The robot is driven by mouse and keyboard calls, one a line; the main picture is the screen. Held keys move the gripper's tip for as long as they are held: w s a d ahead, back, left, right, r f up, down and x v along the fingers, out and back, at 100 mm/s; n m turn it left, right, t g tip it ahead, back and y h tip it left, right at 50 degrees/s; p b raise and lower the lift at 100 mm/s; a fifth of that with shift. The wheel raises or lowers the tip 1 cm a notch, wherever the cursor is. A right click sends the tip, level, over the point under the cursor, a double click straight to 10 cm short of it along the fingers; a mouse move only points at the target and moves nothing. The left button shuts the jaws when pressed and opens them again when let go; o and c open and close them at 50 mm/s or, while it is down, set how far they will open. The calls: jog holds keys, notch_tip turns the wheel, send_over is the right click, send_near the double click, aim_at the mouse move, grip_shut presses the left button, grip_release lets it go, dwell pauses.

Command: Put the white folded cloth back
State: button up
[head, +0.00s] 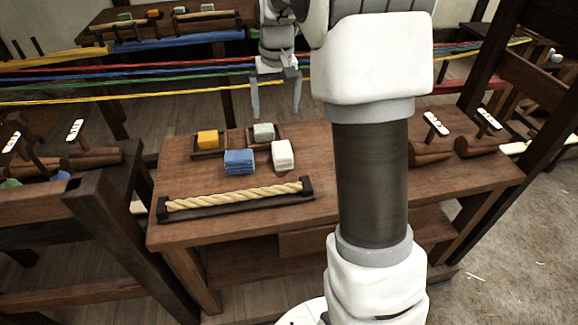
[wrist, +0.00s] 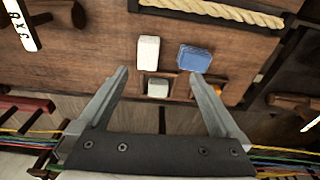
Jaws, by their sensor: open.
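The white folded cloth (head: 283,155) lies on the wooden bench top, to the right of a blue folded cloth (head: 239,162). Behind them stand two small wooden trays: the left one (head: 207,153) holds a yellow folded cloth (head: 208,140), and the right one holds a grey-green folded cloth (head: 264,132). In the wrist view the white cloth (wrist: 148,52) lies beyond the fingertips, beside the blue cloth (wrist: 194,58); the grey-green cloth (wrist: 158,88) shows between the fingers. My gripper (head: 275,112) is open and empty, above the back of the bench, apart from the cloths.
A rope sample in a dark holder (head: 236,199) lies along the bench front. Coloured ropes (head: 150,75) stretch across behind the bench. Wooden tools with white labels (head: 432,150) lie at the right. Bare bench top (head: 185,235) shows at the front left.

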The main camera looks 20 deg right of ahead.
jog(key=s+a+r+t, duration=0.1)
jog(key=s+a+r, duration=0.25)
jog(key=s, duration=0.35)
jog(key=s+a+r+t, duration=0.1)
jog(key=s+a+r, duration=0.1)
jog(key=s+r, duration=0.35)
jog(key=s+a+f+n+t, duration=0.1)
jog(key=s+a+f+t, duration=0.1)
jog(key=s, duration=1.3)
jog(key=shift+a+n, duration=0.35)
jog(key=shift+n, duration=0.05)
notch_tip(320, 180, up, 6)
jog(key=p, duration=0.6)
jog(key=shift+r, duration=0.15)
